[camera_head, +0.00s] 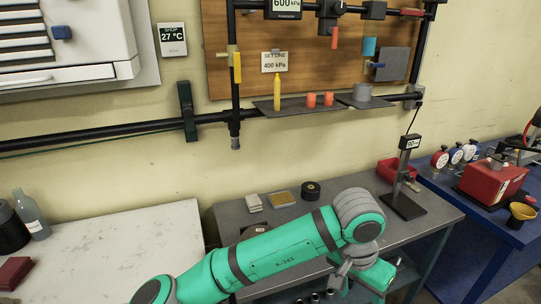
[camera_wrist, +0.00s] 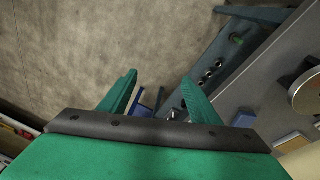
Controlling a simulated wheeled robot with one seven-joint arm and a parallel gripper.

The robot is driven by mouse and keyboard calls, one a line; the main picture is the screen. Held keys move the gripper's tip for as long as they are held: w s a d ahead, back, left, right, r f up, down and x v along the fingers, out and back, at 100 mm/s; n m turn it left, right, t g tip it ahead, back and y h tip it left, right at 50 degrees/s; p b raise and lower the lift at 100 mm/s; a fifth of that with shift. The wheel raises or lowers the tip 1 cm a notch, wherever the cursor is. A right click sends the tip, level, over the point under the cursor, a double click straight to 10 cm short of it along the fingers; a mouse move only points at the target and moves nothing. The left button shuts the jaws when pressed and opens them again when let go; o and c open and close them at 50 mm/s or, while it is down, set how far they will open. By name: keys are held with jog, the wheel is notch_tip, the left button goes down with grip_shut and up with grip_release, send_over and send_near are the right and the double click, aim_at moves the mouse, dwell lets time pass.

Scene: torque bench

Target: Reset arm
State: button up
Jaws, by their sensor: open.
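My gripper (camera_wrist: 160,98) shows in the wrist view with its two green fingers spread apart and nothing between them. Beyond the fingers are the floor and the side of the grey bench. In the head view my green arm reaches from the lower left across the front of the grey bench (camera_head: 415,222). It bends down at the grey elbow, and my gripper end (camera_head: 368,274) hangs low by the bench's front edge. The fingertips cannot be made out there.
On the grey bench are a black roll (camera_head: 311,190), small blocks (camera_head: 283,199), a red bin (camera_head: 396,171) and a display stand (camera_head: 404,178). A shelf below holds several dark sockets (camera_head: 315,297). A white table (camera_head: 110,250) stands left, a blue bench (camera_head: 462,205) right.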

jog(key=d+r+n+t+h, duration=0.2)
jog(key=d+r+h, duration=0.1)
jog(key=d+h, duration=1.05)
jog(key=w+a+f+n+t+y, duration=0.2)
jog(key=w+f+n+t, duration=0.2)
jog(key=n+t, duration=0.4)
jog(key=s+a+f+n+t+y, duration=0.3)
jog(key=s+a+f+y, duration=0.1)
jog(key=a+f, duration=0.3)
jog(key=s+a+f+n+t+y, duration=0.2)
jog(key=s+a+f+t+y, duration=0.15)
jog(key=a+f, duration=0.35)
jog(key=s+a+f+m+y, duration=0.2)
jog(key=s+a, duration=0.6)
jog(key=s, duration=0.4)
jog(key=s+a+f+m+g+y, duration=0.1)
jog(key=s+a+f+m+y, duration=0.1)
jog(key=s+a, duration=0.7)
jog(key=shift+s+m+y, duration=0.6)
jog(key=shift+s+y, duration=0.6)
jog(key=shift+s, duration=0.3)
